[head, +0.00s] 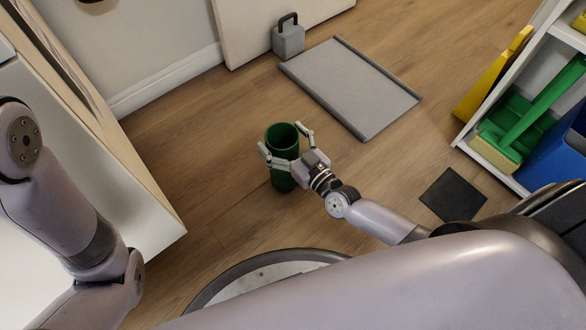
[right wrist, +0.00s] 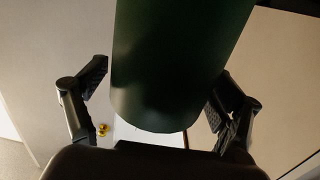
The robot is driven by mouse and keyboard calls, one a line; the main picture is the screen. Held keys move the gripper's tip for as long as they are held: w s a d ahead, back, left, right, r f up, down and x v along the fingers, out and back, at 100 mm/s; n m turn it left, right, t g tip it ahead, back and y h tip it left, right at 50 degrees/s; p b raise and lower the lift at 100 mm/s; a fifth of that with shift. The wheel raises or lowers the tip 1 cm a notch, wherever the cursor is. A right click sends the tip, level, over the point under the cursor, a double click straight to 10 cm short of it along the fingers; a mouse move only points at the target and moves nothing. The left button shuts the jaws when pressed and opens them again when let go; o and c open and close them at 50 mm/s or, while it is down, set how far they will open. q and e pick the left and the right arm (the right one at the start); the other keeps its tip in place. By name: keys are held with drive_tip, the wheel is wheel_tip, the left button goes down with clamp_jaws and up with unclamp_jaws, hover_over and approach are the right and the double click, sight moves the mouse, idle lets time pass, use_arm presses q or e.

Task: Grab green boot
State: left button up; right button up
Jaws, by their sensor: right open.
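The green boot (head: 283,140) stands upright on the wooden floor in the head view, as a dark green tube with an open top. My right gripper (head: 286,146) is at its upper part, with one finger on each side of it. In the right wrist view the boot (right wrist: 175,60) fills the upper middle, between the two open fingers of the right gripper (right wrist: 160,105). A gap shows on each side there, so the fingers are around the boot but apart from it. The boot's lower part is partly hidden by the gripper. My left gripper is out of view.
A grey mat (head: 350,85) lies behind the boot, with a grey weight-like block (head: 288,38) beyond it. A shelf (head: 497,165) with a green brush (head: 515,125) stands at right. A dark square (head: 453,194) lies on the floor. A pale cabinet (head: 150,215) is at left.

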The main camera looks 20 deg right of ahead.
drive_tip(key=c, duration=2)
